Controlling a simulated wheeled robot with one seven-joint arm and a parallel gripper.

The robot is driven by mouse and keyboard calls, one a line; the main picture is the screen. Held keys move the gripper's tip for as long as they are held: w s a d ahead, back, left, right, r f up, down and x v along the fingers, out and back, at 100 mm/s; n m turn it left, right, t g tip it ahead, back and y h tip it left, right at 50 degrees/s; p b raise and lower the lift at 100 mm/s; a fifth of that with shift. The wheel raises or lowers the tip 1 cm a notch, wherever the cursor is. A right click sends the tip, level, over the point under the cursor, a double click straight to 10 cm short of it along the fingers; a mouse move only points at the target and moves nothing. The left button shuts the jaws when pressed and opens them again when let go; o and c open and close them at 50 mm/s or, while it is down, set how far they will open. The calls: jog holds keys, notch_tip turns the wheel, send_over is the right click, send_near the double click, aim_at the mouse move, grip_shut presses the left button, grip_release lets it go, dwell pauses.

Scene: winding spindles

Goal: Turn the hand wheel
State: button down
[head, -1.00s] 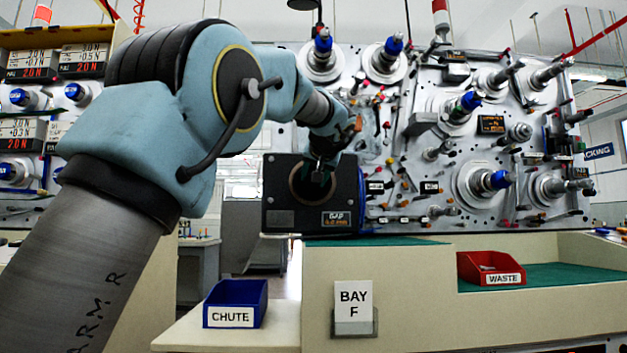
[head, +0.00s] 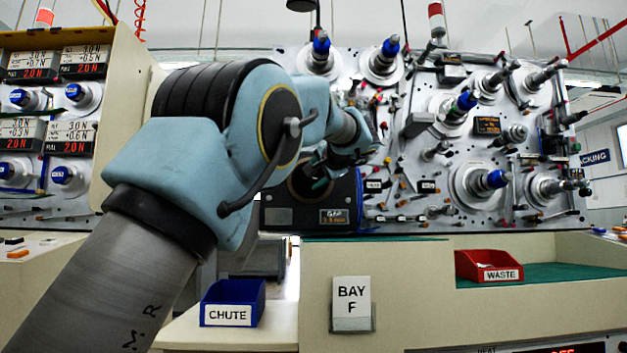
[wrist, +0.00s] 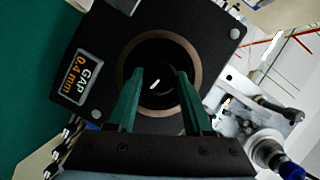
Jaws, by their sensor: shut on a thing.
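The hand wheel (wrist: 158,50) is a dark round wheel inside a brown ring, on a black box with an orange-lit GAP display (wrist: 80,83). In the wrist view the display reads 0.4 mm. In the head view the wheel (head: 300,186) is partly covered by my wrist. My gripper (wrist: 160,84) has two green fingers, one on each side of the wheel's dark middle, shut on it. The exact contact at the fingertips is too dark to make out. A small white mark shows on the wheel between the fingers.
A large panel of spindles (head: 462,180) with blue caps and rods stands right of the box. Below are a blue CHUTE bin (head: 232,303), a BAY F sign (head: 352,303) and a red WASTE bin (head: 488,266) on the bench. Another spindle rack stands at left.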

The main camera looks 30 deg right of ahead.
dwell(0.4)
jog(key=shift+c, duration=1.5)
grip_release()
jog(key=s+r+b, duration=0.1)
jog(key=s, duration=0.9)
jog(key=shift+s+a+r+b, duration=0.25)
jog(key=shift+s+a+b, duration=0.05)
jog(key=shift+a, duration=0.1)
